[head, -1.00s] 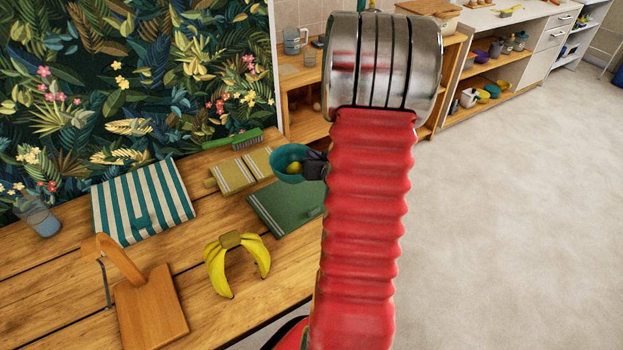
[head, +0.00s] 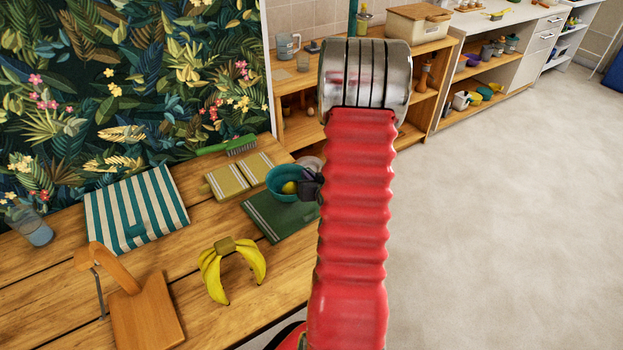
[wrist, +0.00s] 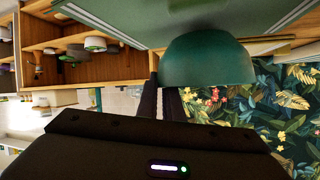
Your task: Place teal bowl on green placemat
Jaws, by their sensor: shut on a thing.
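The teal bowl (head: 279,194) is in my gripper (head: 311,184), which is shut on its right-hand rim in the head view. A yellow round thing (head: 290,187) lies inside the bowl. The green placemat (head: 268,224) lies on the wooden table; in the head view the bowl covers its far part. In the wrist view, which looks upside down, the bowl (wrist: 207,62) is close to the placemat (wrist: 130,18), with my gripper's dark fingers (wrist: 160,98) at its side. I cannot tell whether the bowl touches the placemat.
A yellow-green striped cloth (head: 236,178) and a green brush (head: 228,146) lie behind the placemat. Bananas (head: 232,265), a cutting board (head: 148,318), a striped towel (head: 137,210) and a glass (head: 31,226) are farther left. A wooden shelf (head: 297,125) stands beyond the table.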

